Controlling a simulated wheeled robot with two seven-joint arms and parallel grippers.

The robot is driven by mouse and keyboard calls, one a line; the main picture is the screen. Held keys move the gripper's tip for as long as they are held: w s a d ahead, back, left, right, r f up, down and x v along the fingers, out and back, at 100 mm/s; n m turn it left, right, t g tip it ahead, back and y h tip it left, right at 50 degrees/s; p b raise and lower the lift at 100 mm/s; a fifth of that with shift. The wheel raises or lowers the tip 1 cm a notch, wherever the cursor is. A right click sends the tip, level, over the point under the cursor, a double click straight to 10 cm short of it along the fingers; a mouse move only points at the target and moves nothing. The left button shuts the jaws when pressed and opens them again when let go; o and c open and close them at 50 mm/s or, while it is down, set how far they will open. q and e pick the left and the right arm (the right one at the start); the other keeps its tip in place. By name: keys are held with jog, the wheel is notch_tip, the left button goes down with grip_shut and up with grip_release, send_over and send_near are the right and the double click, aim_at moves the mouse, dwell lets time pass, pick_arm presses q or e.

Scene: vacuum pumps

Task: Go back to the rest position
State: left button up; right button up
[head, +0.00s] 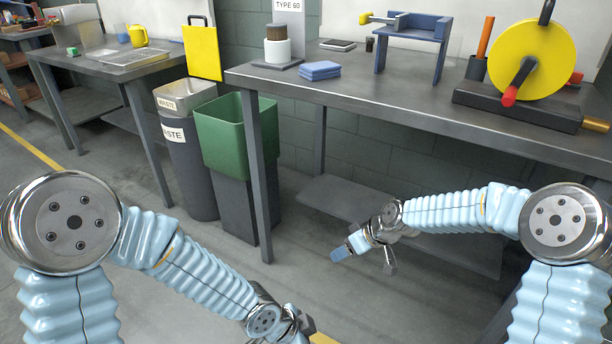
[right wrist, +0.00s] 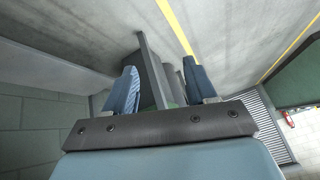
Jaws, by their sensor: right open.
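My right gripper (head: 342,252) hangs in front of the workbench, below the height of its top, over the floor. In the right wrist view its two blue fingers stand apart, and the right gripper (right wrist: 162,88) has nothing between them. My left arm (head: 205,280) reaches down to the bottom edge of the head view. Its wrist is at that edge, and its fingers are out of the picture. Neither arm visibly touches anything.
The workbench (head: 420,108) holds a yellow-wheeled pump (head: 527,60), a blue stand (head: 415,27) and blue cloths (head: 320,70). A green bin (head: 225,135) and a grey waste bin (head: 190,145) stand left of its near leg. The floor (head: 190,250) between my arms is clear.

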pick_arm(q)
jog(key=s+a+f+n, duration=0.2)
jog(key=a+f+n, duration=0.3)
jog(key=f+n, duration=0.3)
jog(key=s+a+f+n+y, duration=0.1)
jog(key=s+a+f+n, duration=0.1)
jog(key=a+f+n, duration=0.4)
notch_tip(320, 180, down, 3)
jog(key=n, duration=0.2)
jog(key=shift+a+n+g, duration=0.2)
jog(key=shift+n+g, duration=0.1)
jog(key=shift+n, duration=0.1)
pick_arm(e)
jog(key=s+f+m+g, duration=0.1)
jog(key=s+f+m, duration=0.3)
jog(key=s+f, duration=0.6)
jog(key=s+f+m+g+h, duration=0.1)
jog(key=s+f+m, duration=0.4)
jog(key=s+f, duration=0.6)
jog(key=s+g, duration=0.1)
jog(key=s, duration=0.4)
jog(key=shift+s+f, duration=0.15)
